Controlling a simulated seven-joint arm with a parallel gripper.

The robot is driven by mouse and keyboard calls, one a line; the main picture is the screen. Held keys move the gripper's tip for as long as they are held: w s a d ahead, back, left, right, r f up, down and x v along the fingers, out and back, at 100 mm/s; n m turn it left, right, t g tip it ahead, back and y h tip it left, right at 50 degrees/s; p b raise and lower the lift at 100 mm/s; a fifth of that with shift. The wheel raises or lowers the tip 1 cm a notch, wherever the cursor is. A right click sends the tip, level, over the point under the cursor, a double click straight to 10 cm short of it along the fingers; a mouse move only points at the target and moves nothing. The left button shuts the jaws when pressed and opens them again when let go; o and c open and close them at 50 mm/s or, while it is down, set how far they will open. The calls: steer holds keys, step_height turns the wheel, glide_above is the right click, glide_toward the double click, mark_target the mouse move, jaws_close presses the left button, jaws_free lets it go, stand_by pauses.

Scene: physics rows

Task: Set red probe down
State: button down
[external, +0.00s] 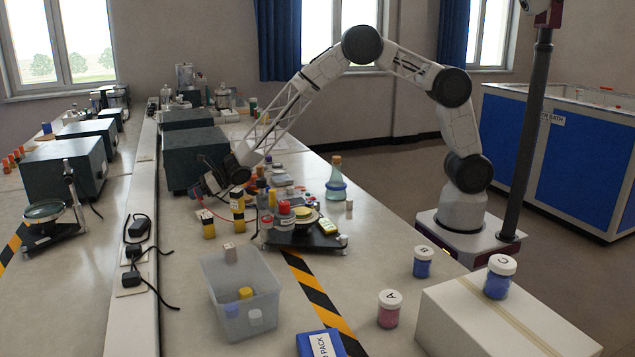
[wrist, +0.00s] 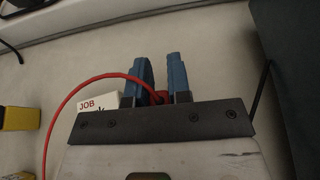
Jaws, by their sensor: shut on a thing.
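My gripper (external: 204,188) is at the end of the arm, low over the bench beside the dark grey box. In the wrist view its two blue fingers (wrist: 160,72) are shut on the red probe (wrist: 161,97), of which only a small red part shows low between them. A red cable (wrist: 72,101) runs from the probe and curves to the left. In the external view the probe itself is too small and hidden to make out. I cannot tell whether it touches the bench.
A white block marked JOB (wrist: 98,101) lies left of the fingers. Yellow-and-black blocks (external: 237,210) stand right of the gripper in the external view. A dark grey box (external: 195,155) stands behind it. A clear bin (external: 240,295) is in front. Bare bench shows beyond the fingertips.

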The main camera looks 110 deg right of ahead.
steer(key=shift+f, duration=0.25)
steer(key=shift+f, duration=0.15)
steer(key=c, duration=1.1)
jaws_free()
steer(key=shift+o, duration=0.2)
steer(key=shift+s, duration=0.1)
steer(key=shift+s+r, duration=0.35)
steer(key=shift+r, duration=0.05)
steer(key=v, duration=1.1)
